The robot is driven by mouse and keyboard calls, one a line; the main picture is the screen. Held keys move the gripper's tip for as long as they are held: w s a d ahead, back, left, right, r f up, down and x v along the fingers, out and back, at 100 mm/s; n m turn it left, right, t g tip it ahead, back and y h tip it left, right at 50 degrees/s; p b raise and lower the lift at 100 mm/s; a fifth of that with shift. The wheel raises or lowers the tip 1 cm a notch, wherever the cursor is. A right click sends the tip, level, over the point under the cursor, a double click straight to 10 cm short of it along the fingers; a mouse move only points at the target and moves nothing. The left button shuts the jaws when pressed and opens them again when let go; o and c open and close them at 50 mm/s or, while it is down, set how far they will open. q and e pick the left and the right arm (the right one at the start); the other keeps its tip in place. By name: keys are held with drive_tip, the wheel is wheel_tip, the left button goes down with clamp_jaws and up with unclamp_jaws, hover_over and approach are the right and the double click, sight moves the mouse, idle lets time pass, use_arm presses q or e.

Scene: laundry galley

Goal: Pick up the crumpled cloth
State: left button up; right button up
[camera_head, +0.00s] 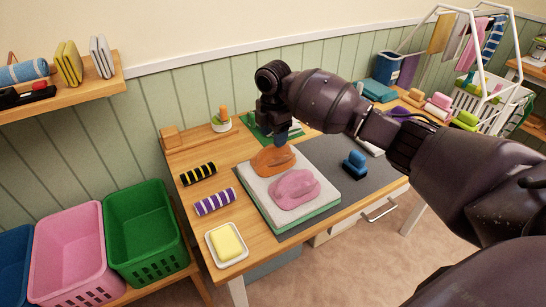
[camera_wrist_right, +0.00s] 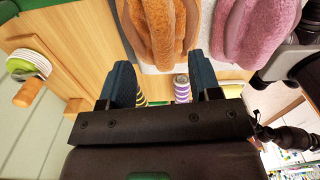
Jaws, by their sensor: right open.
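Two crumpled cloths lie on a white-and-green folded stack (camera_head: 262,205) on the table: an orange cloth (camera_head: 273,160) at the back and a pink cloth (camera_head: 294,189) in front of it. My right gripper (camera_head: 284,138) points down just behind and above the orange cloth, apart from it as far as I can tell. In the right wrist view the jaws (camera_wrist_right: 163,80) are open and empty, with the orange cloth (camera_wrist_right: 160,30) beyond the fingertips and the pink cloth (camera_wrist_right: 255,30) to the right. My left gripper is out of view.
Striped rolls (camera_head: 215,201) and a yellow soap on a white dish (camera_head: 227,244) are left of the stack. A blue object (camera_head: 355,164) stands on the grey mat to the right. Green (camera_head: 146,232) and pink baskets (camera_head: 70,255) are at left.

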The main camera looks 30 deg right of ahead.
sight(274, 149)
drive_tip(key=shift+s+f+b, duration=0.15)
drive_tip(key=shift+f+b, duration=0.4)
drive_tip(key=shift+f, duration=1.95)
drive_tip(key=shift+f, duration=0.25)
drive_tip(key=shift+c, duration=0.4)
drive_tip(key=c, duration=0.9)
